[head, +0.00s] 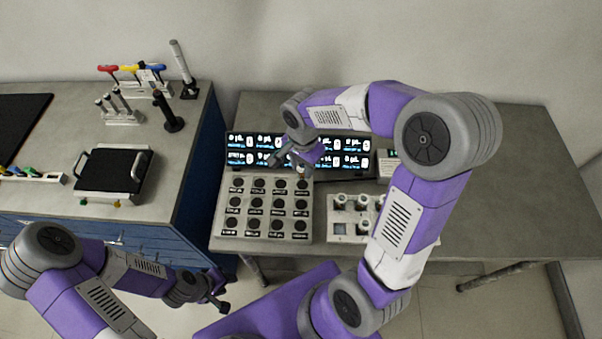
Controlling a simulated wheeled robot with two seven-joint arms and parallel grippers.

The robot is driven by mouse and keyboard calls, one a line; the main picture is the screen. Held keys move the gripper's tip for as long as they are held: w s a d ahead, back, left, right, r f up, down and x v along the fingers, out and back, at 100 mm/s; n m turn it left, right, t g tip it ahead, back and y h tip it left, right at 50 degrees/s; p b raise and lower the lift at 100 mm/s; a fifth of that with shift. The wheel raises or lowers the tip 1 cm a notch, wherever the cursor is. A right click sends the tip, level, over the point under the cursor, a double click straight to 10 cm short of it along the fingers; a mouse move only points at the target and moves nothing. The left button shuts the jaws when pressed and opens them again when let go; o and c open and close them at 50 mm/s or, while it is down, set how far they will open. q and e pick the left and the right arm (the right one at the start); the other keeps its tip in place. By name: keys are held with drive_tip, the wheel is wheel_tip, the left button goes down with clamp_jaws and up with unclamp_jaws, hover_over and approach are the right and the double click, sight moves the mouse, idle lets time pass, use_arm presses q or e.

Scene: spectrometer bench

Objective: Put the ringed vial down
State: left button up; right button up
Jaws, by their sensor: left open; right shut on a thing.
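My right gripper (295,160) is over the back right part of a pale block with rows of labelled dark round holes (306,230). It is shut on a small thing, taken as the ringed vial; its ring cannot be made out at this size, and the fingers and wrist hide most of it. I cannot tell whether it touches the block. My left gripper (218,291) is open and empty, low at the front, off the bench's edge.
A white rack with several capped vials (350,238) stands right of the block, partly behind my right arm. Lit display panels (240,158) line the back. The left counter holds a black-topped device (112,170) and coloured-handled tools (130,69). The bench's right side is clear.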

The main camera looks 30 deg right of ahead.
sight(303, 174)
drive_tip(key=shift+f+b, duration=0.3)
drive_tip(key=shift+f, duration=1.95)
drive_tip(key=shift+f, duration=0.15)
drive_tip(key=o, duration=1)
drive_tip(key=shift+o, duration=0.2)
drive_tip(key=shift+r, duration=0.2)
wheel_tip(303, 174, up, 12)
drive_tip(key=shift+p, duration=1)
